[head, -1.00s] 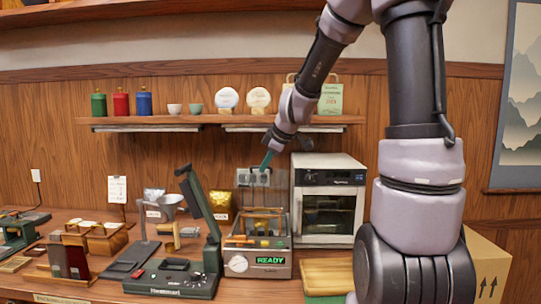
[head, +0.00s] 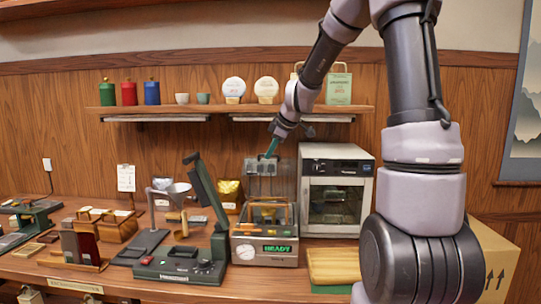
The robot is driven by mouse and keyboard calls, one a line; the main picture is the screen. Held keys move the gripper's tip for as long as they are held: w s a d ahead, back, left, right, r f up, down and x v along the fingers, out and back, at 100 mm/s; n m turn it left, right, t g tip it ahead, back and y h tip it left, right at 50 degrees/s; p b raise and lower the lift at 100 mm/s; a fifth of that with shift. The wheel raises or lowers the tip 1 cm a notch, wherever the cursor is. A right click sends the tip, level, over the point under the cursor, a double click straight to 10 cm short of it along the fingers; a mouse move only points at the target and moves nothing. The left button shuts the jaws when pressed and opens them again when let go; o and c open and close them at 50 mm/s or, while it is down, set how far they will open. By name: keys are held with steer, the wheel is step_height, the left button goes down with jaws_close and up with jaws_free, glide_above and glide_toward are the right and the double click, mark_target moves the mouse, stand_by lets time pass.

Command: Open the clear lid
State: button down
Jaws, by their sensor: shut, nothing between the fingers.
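The clear lid (head: 262,186) stands raised, roughly upright, at the back of the sealing machine (head: 264,248) with the green READY display. Beneath it the machine's chamber shows yellow-orange bars. My gripper (head: 270,151) is shut and empty, its teal fingertips pointing down at the lid's upper edge. I cannot tell whether the fingertips touch the lid or are just in front of or behind it.
A white oven (head: 335,195) stands close right of the machine. A dark green press (head: 185,265) with a tall tilted arm is close left. A wooden shelf (head: 225,110) with canisters runs above. A wooden board (head: 334,265) lies at front right.

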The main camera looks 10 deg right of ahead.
steer(key=shift+g, duration=0.4)
steer(key=w+r, duration=0.1)
steer(key=w, duration=0.1)
steer(key=w+d, duration=0.1)
steer(key=w, duration=0.1)
steer(key=w+d+r, duration=0.1)
steer(key=w, duration=0.1)
steer(key=shift+w+d+r, duration=0.15)
steer(key=shift+w+r, duration=0.1)
steer(key=shift+r, duration=0.05)
